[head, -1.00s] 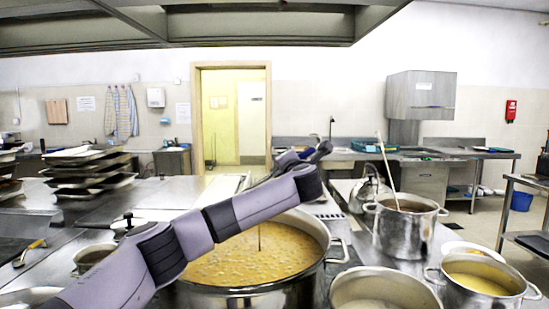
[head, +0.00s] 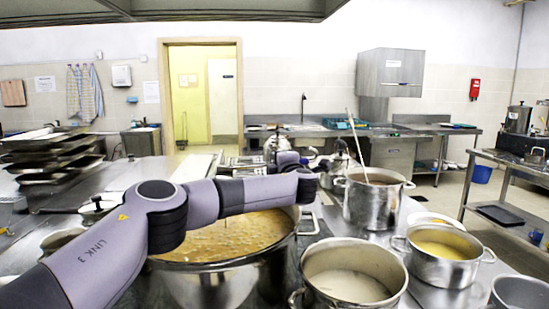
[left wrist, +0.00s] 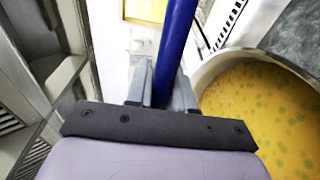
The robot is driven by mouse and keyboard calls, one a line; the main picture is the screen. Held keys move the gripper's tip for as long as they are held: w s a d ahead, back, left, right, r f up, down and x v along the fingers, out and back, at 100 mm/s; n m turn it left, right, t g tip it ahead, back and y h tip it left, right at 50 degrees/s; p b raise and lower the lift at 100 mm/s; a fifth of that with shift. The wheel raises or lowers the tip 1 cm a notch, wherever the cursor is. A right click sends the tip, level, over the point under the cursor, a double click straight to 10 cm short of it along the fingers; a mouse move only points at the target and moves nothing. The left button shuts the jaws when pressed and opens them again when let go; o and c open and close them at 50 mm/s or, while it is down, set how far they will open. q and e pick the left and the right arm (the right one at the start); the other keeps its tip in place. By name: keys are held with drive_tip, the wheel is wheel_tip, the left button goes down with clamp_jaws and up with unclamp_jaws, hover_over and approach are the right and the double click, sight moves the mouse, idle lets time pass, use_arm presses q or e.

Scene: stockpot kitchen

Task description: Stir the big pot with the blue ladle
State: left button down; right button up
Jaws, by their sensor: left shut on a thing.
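The big pot (head: 215,283) stands on the steel counter in the head view, filled with yellow-orange soup with bits in it. Its rim also shows at the right of the left wrist view (left wrist: 222,66). My left gripper (left wrist: 160,92) is shut on the blue ladle's handle (left wrist: 174,45), which runs up between the fingers. In the head view my left arm crosses in front of the pot and hides part of it. A thin stretch of the ladle (head: 228,249) shows below the arm at the soup; its bowl is hidden. My right gripper is not in view.
Right of the big pot stand a pot of pale liquid (head: 350,275), a tall pot with a stick in it (head: 372,205) and a pot of yellow soup (head: 440,262). A kettle (head: 340,168) is behind. Stacked trays (head: 50,155) stand at left.

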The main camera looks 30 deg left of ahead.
use_arm(q)
drive_tip(key=shift+w+d+f+m, duration=0.2)
drive_tip(key=shift+f+m, duration=0.25)
drive_tip(key=shift+f, duration=0.1)
drive_tip(key=shift+w+d+f+m, duration=0.2)
drive_tip(key=shift+f+m, duration=0.25)
drive_tip(key=shift+f, duration=0.1)
idle(0.7)
idle(1.4)
